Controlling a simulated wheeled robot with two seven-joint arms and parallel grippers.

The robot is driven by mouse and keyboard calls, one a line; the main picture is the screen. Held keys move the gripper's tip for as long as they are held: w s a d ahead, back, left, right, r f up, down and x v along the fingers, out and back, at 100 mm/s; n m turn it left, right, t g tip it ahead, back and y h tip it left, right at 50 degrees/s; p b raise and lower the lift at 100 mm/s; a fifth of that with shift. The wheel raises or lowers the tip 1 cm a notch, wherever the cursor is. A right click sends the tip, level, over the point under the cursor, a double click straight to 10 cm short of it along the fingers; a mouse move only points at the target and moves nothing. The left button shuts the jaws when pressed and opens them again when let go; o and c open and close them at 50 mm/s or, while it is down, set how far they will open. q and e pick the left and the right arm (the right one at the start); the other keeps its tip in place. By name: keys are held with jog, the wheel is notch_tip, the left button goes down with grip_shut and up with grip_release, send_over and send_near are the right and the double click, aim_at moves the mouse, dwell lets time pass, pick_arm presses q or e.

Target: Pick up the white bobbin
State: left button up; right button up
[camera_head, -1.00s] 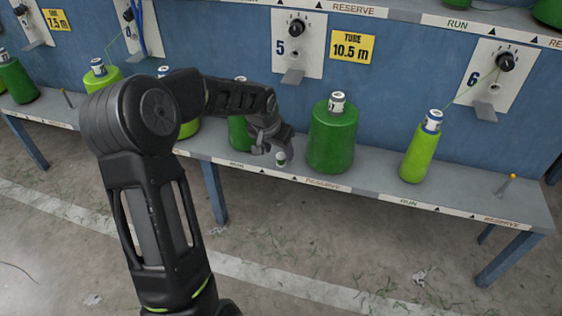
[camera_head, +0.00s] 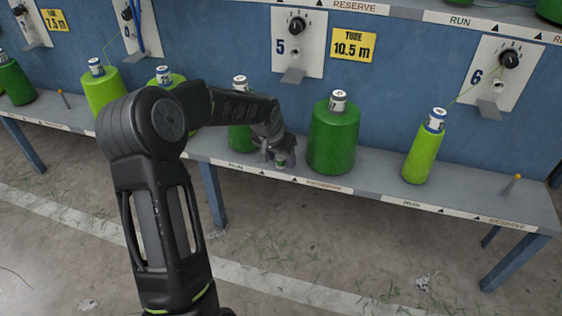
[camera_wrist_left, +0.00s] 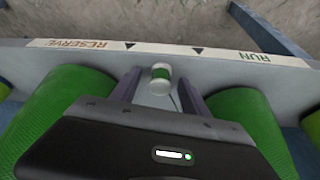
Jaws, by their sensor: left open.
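The white bobbin (camera_wrist_left: 160,78) is small, with a green band, and rests on the grey shelf (camera_wrist_left: 215,72) close to its front edge. In the head view only a bit of the bobbin (camera_head: 281,164) shows under my left gripper (camera_head: 282,156). In the wrist view my left gripper's two fingers stand apart, one on each side of the bobbin, with a visible gap to each. The left gripper is open and holds nothing. My right gripper is not in view.
A big dark green spool (camera_head: 334,138) stands just right of the gripper, and another green spool (camera_head: 241,136) just left. A light green cone (camera_head: 423,152) stands further right. The blue panel (camera_head: 400,85) rises behind. The shelf between cone and peg (camera_head: 513,184) is clear.

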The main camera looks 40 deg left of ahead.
pick_arm(q)
grip_shut()
dwell(0.7)
